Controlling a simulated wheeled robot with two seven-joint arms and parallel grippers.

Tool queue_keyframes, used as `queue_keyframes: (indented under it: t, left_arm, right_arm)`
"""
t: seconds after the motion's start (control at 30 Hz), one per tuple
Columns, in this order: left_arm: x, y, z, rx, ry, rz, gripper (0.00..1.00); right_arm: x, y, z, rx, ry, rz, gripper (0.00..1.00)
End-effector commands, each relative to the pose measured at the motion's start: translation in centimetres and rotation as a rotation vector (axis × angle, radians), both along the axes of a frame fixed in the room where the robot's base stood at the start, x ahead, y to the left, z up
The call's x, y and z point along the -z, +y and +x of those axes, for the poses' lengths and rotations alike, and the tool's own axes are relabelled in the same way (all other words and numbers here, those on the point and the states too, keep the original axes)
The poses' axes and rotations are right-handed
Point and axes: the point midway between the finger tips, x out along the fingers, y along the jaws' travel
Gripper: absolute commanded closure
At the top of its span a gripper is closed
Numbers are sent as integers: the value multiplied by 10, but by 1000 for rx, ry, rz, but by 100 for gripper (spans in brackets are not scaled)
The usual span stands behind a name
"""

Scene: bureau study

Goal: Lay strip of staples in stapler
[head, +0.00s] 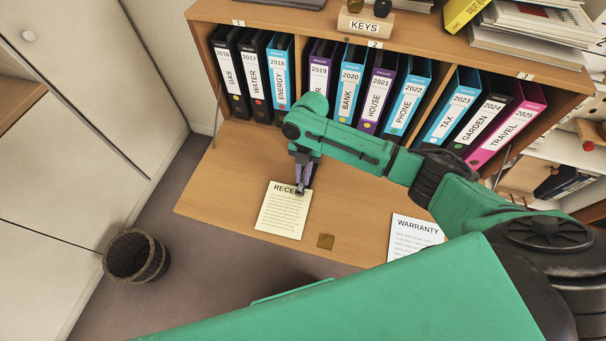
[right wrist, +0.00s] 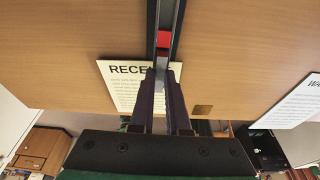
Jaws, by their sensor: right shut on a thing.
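My right gripper (head: 302,184) points down over the desk, at the top edge of the receipt sheet. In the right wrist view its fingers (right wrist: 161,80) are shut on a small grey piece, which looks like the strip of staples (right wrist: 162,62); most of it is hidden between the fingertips. Ahead of the fingertips runs the long dark stapler (right wrist: 152,28), its channel showing from above with a red block inside. The grey piece is in line with this channel; I cannot tell whether it touches it. In the head view the stapler is mostly hidden by my gripper. My left gripper is not in view.
The receipt sheet (head: 280,215), a small brown square (head: 325,241) and a warranty sheet (head: 415,234) lie on the wooden desk (head: 225,190). Upright binders (head: 350,90) fill the shelf behind. A waste basket (head: 137,257) stands on the floor at left. The desk's left part is clear.

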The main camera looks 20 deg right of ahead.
Motion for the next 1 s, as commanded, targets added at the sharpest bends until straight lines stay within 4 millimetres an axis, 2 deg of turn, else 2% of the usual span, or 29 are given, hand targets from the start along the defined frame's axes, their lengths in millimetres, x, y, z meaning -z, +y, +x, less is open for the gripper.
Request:
queue_keyframes:
  t: [0.77,0.8,0.83,1.0]
  left_arm:
    - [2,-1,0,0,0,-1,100]
    - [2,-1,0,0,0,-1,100]
    - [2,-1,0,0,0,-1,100]
    - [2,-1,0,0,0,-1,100]
  right_arm:
    - [7,0,0,0,1,0,100]
    - [7,0,0,0,1,0,71]
    - [7,0,0,0,1,0,59]
    - [7,0,0,0,1,-1,57]
